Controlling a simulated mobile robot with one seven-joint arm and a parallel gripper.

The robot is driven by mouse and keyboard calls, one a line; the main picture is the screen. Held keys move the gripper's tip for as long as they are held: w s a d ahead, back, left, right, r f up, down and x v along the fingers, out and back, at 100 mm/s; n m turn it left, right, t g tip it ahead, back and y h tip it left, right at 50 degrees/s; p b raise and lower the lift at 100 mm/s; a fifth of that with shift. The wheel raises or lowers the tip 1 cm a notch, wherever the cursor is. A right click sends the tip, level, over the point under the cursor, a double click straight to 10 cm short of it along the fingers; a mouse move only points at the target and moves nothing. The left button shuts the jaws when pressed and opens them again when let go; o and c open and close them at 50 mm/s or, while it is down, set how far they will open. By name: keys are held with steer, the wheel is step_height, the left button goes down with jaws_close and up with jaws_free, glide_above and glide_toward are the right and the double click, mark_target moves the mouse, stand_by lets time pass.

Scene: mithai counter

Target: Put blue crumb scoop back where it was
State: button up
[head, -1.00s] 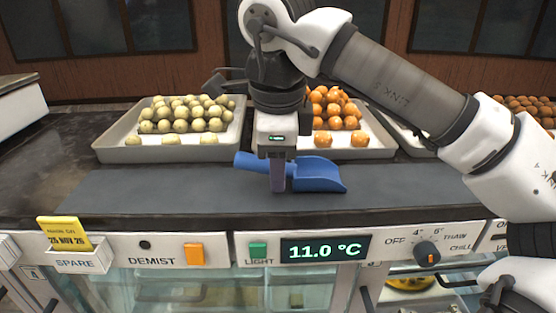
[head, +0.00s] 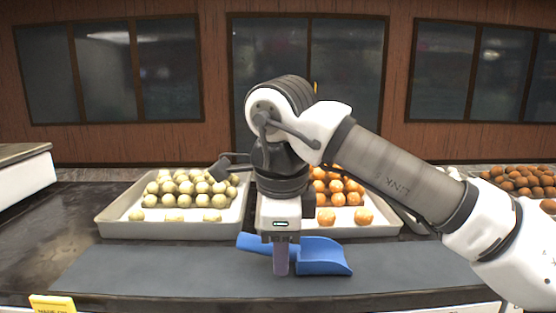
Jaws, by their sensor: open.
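The blue crumb scoop (head: 322,257) lies across the grey mat (head: 150,277) on the counter, its handle to the left and its wide pan to the right. My gripper (head: 281,272) points down at the scoop, with its fingers in front of the part where handle and pan meet. The fingers are open and hide that part of the scoop. I cannot tell whether they touch it.
A tray of pale green sweets (head: 112,222) stands behind the mat on the left. A tray of orange sweets (head: 385,229) stands behind my gripper. Brown sweets (head: 520,180) are at the far right. The mat's left part is clear. A yellow card (head: 52,304) stands at the front left.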

step_height(320, 180, up, 14)
steer(key=s+p, duration=0.2)
steer(key=p, duration=0.1)
steer(key=shift+s+a+f, duration=0.15)
steer(key=shift+a, duration=0.15)
steer(key=shift+f, duration=0.1)
